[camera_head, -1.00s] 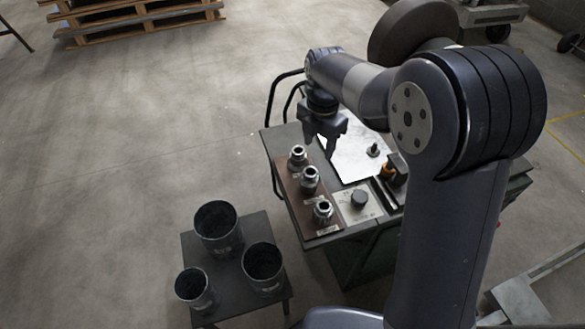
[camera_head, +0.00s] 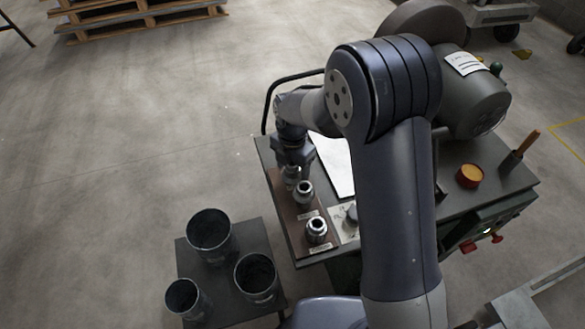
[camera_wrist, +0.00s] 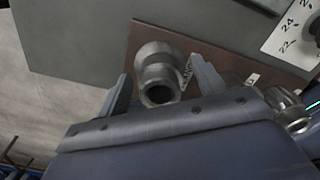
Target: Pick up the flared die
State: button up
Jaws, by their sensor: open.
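Three metal dies stand in a row on a brown board (camera_head: 281,208) at the left of the workbench. The far die (camera_head: 291,183) is partly hidden by my gripper (camera_head: 292,172). In the wrist view this die (camera_wrist: 157,68) has a wide rounded body and a narrower open collar, and stands between the two fingers of my open gripper (camera_wrist: 163,88), with gaps on both sides. The middle die (camera_head: 304,193) and near die (camera_head: 316,230) stand clear of the gripper.
In the wrist view a neighbouring die (camera_wrist: 288,108) is close to the right of the gripper. A white sheet (camera_head: 334,160) lies right of the board. A low table (camera_head: 228,280) with three dark cylindrical containers (camera_head: 209,236) stands at the left. My arm hides part of the bench.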

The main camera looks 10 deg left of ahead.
jog(key=shift+c, duration=0.3)
jog(key=shift+r, duration=0.1)
jog(key=c, duration=1.4)
